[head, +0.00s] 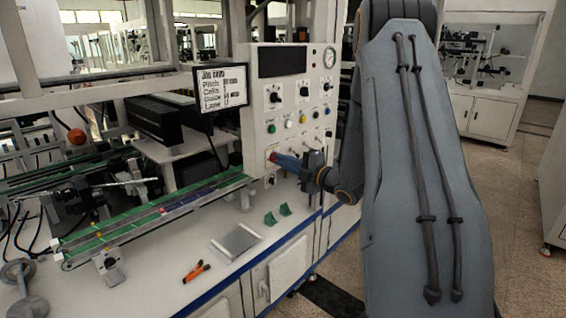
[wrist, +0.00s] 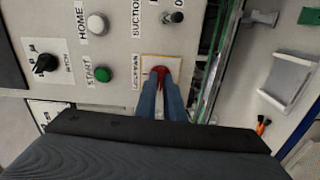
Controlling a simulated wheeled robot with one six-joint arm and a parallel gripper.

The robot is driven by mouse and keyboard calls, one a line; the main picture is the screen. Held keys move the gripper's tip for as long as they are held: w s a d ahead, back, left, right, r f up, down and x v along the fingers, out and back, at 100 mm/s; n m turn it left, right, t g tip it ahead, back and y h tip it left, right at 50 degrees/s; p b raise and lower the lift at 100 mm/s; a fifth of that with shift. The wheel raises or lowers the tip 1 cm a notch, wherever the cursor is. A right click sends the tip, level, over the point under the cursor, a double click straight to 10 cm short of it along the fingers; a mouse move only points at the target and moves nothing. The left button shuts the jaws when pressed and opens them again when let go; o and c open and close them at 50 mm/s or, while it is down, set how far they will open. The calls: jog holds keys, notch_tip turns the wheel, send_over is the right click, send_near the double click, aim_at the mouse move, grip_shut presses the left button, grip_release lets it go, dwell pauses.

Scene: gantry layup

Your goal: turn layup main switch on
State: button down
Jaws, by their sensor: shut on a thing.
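The layup main switch is a red knob (wrist: 160,69) on a pale, yellow-edged plate, beside a sideways label that is hard to read. In the head view the red knob (head: 272,155) shows low on the front of the white control panel (head: 254,125). My gripper (head: 277,158) reaches it from the right with its blue fingers. In the wrist view my gripper (wrist: 161,82) is shut on the red knob, one finger on each side. The fingers hide part of the knob, and its exact turn angle is hard to tell.
A green START button (wrist: 103,74), a white HOME button (wrist: 97,23) and a black SUCTION toggle (wrist: 173,17) are near the knob. A sign (head: 221,87) stands left of the panel. A grey tray (head: 236,241) and orange-handled tool (head: 196,271) lie on the bench.

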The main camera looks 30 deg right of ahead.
jog(key=shift+f+m+p, duration=0.1)
jog(key=shift+m+p, duration=1.35)
jog(key=shift+m, duration=7.15)
jog(key=c, duration=1.9)
grip_release()
jog(key=shift+o, duration=0.2)
jog(key=b+v, duration=0.2)
jog(key=v, duration=0.5)
jog(key=shift+s, duration=0.4)
jog(key=shift+w, duration=0.1)
